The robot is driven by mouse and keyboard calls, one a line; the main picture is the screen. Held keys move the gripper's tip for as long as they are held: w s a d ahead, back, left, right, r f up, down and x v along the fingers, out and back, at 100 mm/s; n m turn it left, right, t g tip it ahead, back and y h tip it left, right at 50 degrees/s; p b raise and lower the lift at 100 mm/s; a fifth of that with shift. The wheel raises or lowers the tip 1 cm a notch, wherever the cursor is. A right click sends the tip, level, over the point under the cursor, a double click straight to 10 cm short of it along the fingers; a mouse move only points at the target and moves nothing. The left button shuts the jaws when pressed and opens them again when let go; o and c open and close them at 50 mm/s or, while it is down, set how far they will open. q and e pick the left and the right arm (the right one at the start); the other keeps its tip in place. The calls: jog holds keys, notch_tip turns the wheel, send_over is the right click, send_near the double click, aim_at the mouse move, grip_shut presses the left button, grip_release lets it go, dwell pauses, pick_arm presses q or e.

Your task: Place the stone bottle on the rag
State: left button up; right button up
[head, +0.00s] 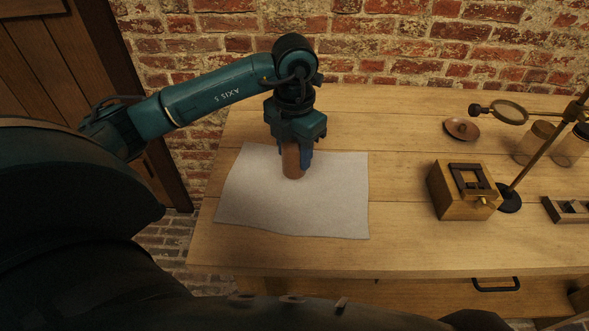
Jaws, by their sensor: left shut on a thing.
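The stone bottle (293,163) is a brown, rounded cylinder, upright over the middle of the rag. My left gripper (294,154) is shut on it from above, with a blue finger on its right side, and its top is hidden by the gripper. The rag (330,207) is a pale grey cloth lying flat on the left part of the wooden table. The bottle's base appears at the rag's surface; I cannot tell whether it touches. My right gripper is not in view.
On the wooden table (400,230), a wooden box (452,198) with a dark frame on top stands to the right. A magnifier (510,111) on a brass stand, glass jars (533,142), a small brown dish (462,129) and a small tray (566,209) are further right.

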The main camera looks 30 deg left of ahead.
aim_at(294, 174)
pick_arm(q)
notch_tip(294, 174, down, 5)
jog(key=shift+f, duration=0.2)
dwell(0.3)
jog(key=shift+f+b, duration=0.3)
jog(key=shift+f, duration=0.35)
jog(key=shift+c, duration=0.9)
jog(key=o, duration=1.3)
jog(key=shift+s+f, duration=0.1)
jog(key=shift+s, duration=0.05)
